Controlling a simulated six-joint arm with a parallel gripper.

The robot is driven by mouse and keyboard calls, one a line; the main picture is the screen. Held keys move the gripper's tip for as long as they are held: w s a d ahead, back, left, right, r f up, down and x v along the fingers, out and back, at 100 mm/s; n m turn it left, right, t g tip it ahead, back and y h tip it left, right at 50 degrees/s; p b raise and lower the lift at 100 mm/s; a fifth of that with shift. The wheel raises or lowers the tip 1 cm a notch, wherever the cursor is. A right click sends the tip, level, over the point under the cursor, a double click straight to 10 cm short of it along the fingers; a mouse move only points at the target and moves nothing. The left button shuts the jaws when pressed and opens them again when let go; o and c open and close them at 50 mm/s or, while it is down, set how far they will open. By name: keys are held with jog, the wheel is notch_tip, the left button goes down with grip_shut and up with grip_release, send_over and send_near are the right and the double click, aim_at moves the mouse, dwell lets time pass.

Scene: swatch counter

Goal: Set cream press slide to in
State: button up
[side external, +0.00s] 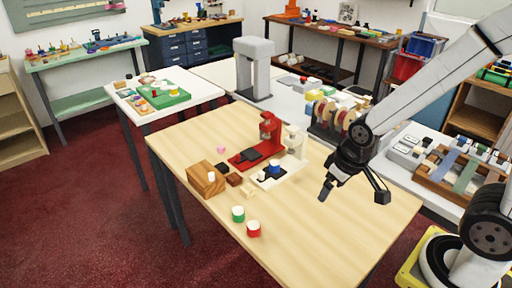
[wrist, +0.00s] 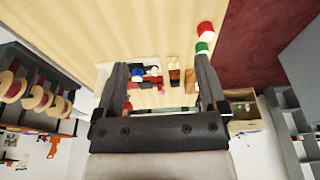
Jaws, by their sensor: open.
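The cream press (side external: 293,146) stands on the wooden table beside the red press (side external: 268,128). Its low cream base reaches toward the front left. A blue-and-white cylinder (side external: 275,168) is on or over that base, with a small dark part (side external: 262,175) beside it, perhaps the slide; its exact position is unclear. My gripper (side external: 325,191) is above the table, right of the cream press, and touches nothing. In the wrist view my gripper (wrist: 160,62) shows two spread fingers with nothing held. The blue piece (wrist: 137,72) appears small between them, and press details are too small to read.
A wooden block (side external: 206,179) and small dark and tan blocks lie left of the presses. A green-and-white cylinder (side external: 238,214) and a red-and-white cylinder (side external: 253,229) stand near the front edge. Ribbon spools (side external: 335,116) stand behind. The right part of the table is clear.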

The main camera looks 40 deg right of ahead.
jog(key=c, duration=0.4)
jog(key=m+h, duration=0.3)
jog(key=m, duration=0.6)
send_near(261, 173)
jog(key=f, duration=0.1)
jog(key=shift+d+f+t, duration=0.2)
jog(key=shift+f+t, duration=0.1)
jog(key=shift+f, duration=0.1)
jog(key=shift+x, duration=3.8)
jog(key=shift+d, duration=0.1)
